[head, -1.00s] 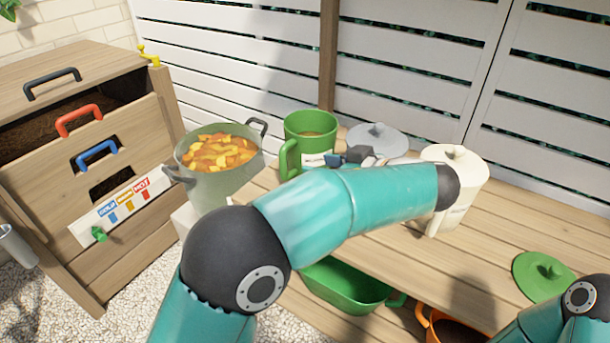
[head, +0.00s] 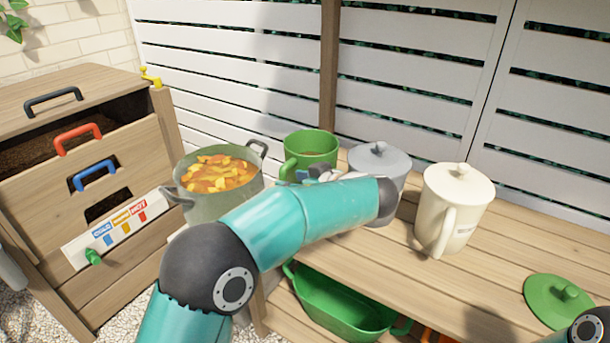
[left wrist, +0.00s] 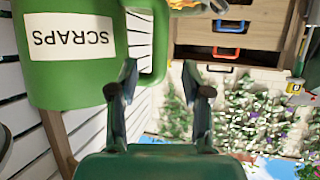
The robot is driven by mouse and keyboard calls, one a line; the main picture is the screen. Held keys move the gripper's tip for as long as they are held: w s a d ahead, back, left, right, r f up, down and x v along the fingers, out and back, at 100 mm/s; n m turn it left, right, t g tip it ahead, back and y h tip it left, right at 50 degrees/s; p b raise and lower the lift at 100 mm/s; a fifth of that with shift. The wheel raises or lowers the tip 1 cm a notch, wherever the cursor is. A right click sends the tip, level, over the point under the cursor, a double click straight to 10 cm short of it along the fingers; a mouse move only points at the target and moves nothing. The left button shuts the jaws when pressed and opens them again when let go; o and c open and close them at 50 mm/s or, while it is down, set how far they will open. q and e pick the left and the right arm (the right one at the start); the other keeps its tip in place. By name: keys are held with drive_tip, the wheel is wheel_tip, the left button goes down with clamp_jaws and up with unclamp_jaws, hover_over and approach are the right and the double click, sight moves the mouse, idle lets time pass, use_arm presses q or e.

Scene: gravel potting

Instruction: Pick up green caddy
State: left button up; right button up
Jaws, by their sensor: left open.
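The green caddy (head: 316,146) stands open-topped on the wooden bench, right of the pot. In the left wrist view the caddy (left wrist: 75,75) fills the upper left, appearing upside down, with a white SCRAPS label and its handle (left wrist: 155,45) towards the fingers. My left gripper (left wrist: 160,92) is open and empty, its two fingers apart close to the handle; I cannot tell whether they touch it. In the head view my left forearm partly hides the gripper and the caddy's lower part. My right gripper is out of view; only a bit of the right arm shows.
A pot of orange scraps (head: 220,180) stands left of the caddy. A grey lidded caddy (head: 378,160) and a cream one (head: 455,205) stand to its right. A green lid (head: 557,300) lies on the bench. A green bin (head: 345,310) sits below. A drawer unit (head: 85,160) is at left.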

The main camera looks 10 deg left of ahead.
sight(286, 180)
use_arm(q)
drive_tip(key=x, duration=0.2)
drive_tip(key=b+x, duration=0.1)
drive_tip(key=x, duration=0.1)
drive_tip(key=shift+w+a+f, duration=0.15)
drive_tip(key=shift+w+f, duration=0.15)
drive_tip(key=shift+f, duration=0.05)
clamp_jaws()
drive_tip(key=shift+r, duration=0.15)
